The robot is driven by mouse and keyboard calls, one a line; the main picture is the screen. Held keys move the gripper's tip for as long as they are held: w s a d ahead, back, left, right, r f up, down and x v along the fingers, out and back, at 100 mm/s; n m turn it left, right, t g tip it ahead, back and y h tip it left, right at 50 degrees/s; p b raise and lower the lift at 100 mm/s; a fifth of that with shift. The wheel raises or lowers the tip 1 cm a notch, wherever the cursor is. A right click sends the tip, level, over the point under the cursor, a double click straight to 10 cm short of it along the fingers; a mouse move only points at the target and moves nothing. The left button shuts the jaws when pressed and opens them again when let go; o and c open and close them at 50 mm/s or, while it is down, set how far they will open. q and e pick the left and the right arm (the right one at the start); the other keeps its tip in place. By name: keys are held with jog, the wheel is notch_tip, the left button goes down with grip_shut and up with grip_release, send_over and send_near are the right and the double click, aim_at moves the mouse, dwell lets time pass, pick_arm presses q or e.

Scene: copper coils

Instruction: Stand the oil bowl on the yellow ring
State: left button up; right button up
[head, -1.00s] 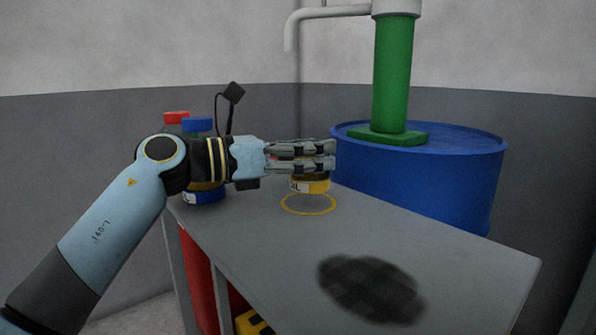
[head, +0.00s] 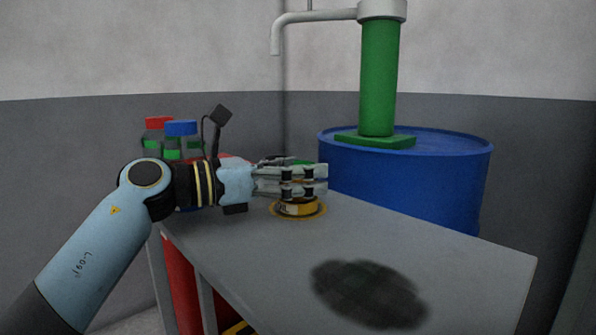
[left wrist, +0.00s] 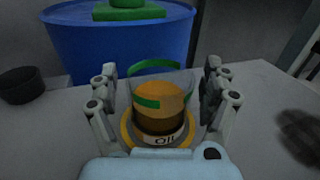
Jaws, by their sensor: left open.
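The oil bowl (head: 297,208) stands upright on the grey table, inside the yellow ring (head: 275,213). The left wrist view shows it as a clear bowl of amber oil (left wrist: 160,105) with a green band and an "OIL" label, and the ring (left wrist: 126,130) around its base. My left gripper (head: 322,178) reaches in from the left at bowl height. Its fingers are open on either side of the bowl, with gaps showing in the left wrist view. The fingers hide the bowl's upper part in the head view. My right gripper is not in view.
A blue drum (head: 400,180) with a green pump (head: 378,80) stands behind the table. Bottles with red (head: 159,123) and blue (head: 181,128) caps are behind my left arm. A dark patch (head: 368,293) lies on the table front (head: 480,275), which is otherwise clear.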

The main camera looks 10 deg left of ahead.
pick_arm(q)
jog(key=shift+r, duration=0.1)
jog(key=shift+s+a+r, duration=0.1)
jog(key=shift+s+a, duration=0.05)
jog(key=shift+a, duration=0.05)
jog(key=p+v, duration=0.2)
jog(key=v, duration=0.3)
jog(key=shift+s+a, duration=0.15)
jog(key=shift+s, duration=0.05)
jog(key=shift+v, duration=0.8)
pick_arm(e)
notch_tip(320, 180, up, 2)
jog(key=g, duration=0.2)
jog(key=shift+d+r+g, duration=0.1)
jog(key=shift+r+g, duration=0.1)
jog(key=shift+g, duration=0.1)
